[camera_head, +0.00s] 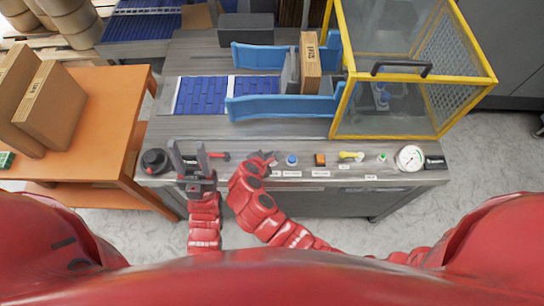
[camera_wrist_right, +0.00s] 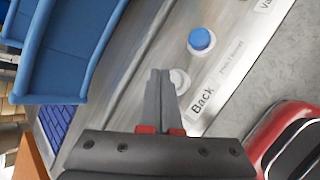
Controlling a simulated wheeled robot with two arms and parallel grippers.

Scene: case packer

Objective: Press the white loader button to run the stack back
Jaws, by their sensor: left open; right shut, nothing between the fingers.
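The white loader button (camera_wrist_right: 182,77) shows in the right wrist view beside a label reading "Back", partly hidden by my fingers. My right gripper (camera_wrist_right: 160,75) is shut with nothing in it, its tips right over or against the button's edge; I cannot tell if they touch. In the head view, my right gripper (camera_head: 270,157) is over the control strip, left of the blue button (camera_head: 292,160), and hides the white one. My left gripper (camera_head: 201,147) is open and empty, further left. The carton stack (camera_head: 310,64) stands upright between blue rails (camera_head: 280,107).
Along the console front are a black knob (camera_head: 155,162), a red-handled lever (camera_head: 219,156), an orange switch (camera_head: 320,160), a yellow handle (camera_head: 350,155), a green button (camera_head: 382,157) and a gauge (camera_head: 411,158). A yellow-framed guard (camera_head: 435,136) stands behind at right. An orange table (camera_head: 110,125) is at left.

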